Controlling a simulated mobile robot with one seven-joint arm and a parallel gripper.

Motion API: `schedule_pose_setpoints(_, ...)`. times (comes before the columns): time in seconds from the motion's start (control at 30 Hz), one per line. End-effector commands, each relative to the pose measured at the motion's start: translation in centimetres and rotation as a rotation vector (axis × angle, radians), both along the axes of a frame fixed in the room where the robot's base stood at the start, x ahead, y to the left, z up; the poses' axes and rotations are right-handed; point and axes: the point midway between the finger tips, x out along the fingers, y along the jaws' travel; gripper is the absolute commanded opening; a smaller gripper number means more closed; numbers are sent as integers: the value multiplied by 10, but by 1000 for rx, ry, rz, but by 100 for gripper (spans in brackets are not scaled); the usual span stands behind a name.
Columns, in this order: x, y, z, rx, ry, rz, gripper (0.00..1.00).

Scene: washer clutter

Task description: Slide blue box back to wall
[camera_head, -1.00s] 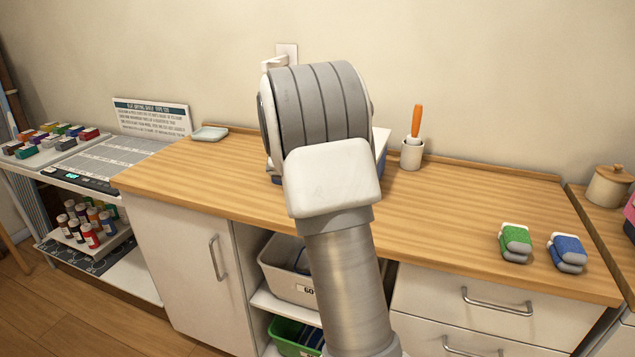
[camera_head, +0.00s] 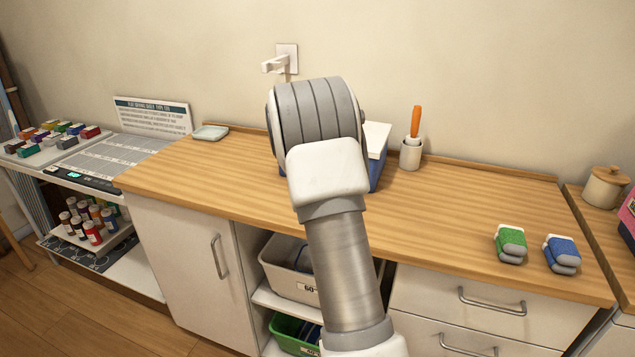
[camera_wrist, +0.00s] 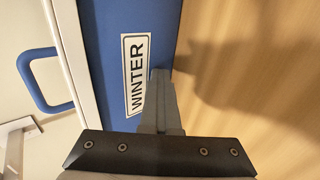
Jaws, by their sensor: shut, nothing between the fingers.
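The blue box (camera_head: 378,172) with a white lid stands on the wooden counter near the back wall, mostly hidden behind my arm in the head view. In the wrist view its blue face (camera_wrist: 108,60) carries a white "WINTER" label, and a blue handle (camera_wrist: 45,80) is on the lid. My gripper (camera_wrist: 160,82) is shut and empty, its fingertips right by the labelled face near the counter side. I cannot tell if they touch it. The head view hides the fingers behind my wrist.
A white cup with an orange-handled tool (camera_head: 411,153) stands right of the box. A green sponge-like block (camera_head: 510,243) and a blue one (camera_head: 562,253) lie at the front right. A wall outlet with a plug (camera_head: 287,58) is behind. The counter's middle right is clear.

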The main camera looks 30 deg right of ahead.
Motion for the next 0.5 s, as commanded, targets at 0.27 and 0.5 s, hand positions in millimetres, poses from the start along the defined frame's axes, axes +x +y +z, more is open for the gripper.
schedule_pose_setpoints(0.27,9,-13,2,-1,-1,-1,0)
schedule_pose_setpoints(0.5,16,-22,2,-2,0,0,0)
